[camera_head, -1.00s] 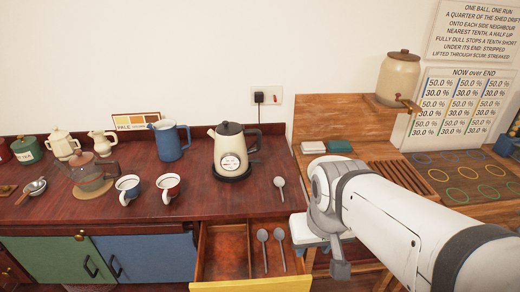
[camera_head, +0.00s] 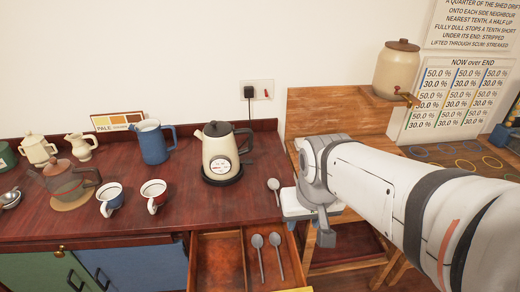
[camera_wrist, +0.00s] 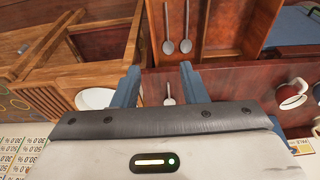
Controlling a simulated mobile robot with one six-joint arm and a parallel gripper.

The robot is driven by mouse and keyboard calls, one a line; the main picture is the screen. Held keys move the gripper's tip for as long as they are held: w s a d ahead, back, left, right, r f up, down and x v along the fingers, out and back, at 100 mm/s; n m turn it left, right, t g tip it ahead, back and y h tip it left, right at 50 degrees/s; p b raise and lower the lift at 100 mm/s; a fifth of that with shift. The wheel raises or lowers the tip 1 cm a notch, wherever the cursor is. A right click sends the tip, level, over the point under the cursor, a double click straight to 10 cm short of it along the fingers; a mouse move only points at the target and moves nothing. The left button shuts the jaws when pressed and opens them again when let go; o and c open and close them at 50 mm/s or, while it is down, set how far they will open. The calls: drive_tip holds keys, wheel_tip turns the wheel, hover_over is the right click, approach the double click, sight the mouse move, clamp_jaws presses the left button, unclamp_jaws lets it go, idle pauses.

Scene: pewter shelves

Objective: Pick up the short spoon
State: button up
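A grey spoon (camera_head: 274,189) lies on the dark red counter, right of the kettle, and looks shorter than the others. Two longer-looking spoons, a left one (camera_head: 259,248) and a right one (camera_head: 276,248), lie side by side in the open wooden drawer (camera_head: 206,250). My gripper (camera_wrist: 159,72) is open and empty, its blue fingers spread. In the wrist view the counter spoon (camera_wrist: 169,97) shows between the fingers, partly hidden by the gripper body; no contact is visible. In the head view my arm hides most of the gripper, just right of that spoon.
A cream kettle (camera_head: 219,152) stands left of the counter spoon. Two mugs (camera_head: 152,194), a blue jug (camera_head: 154,143) and a glass teapot (camera_head: 68,182) stand farther left. A wooden bench (camera_head: 345,112) with a crock (camera_head: 397,70) is on the right. Counter around the spoon is clear.

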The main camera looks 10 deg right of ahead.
drive_tip(key=w+f, duration=0.2)
drive_tip(key=w, duration=0.9)
approach(276, 191)
drive_tip(key=x, duration=0.8)
drive_tip(key=shift+w+f+p, duration=0.1)
drive_tip(key=shift+p, duration=0.3)
drive_tip(key=shift+c, duration=0.2)
clamp_jaws()
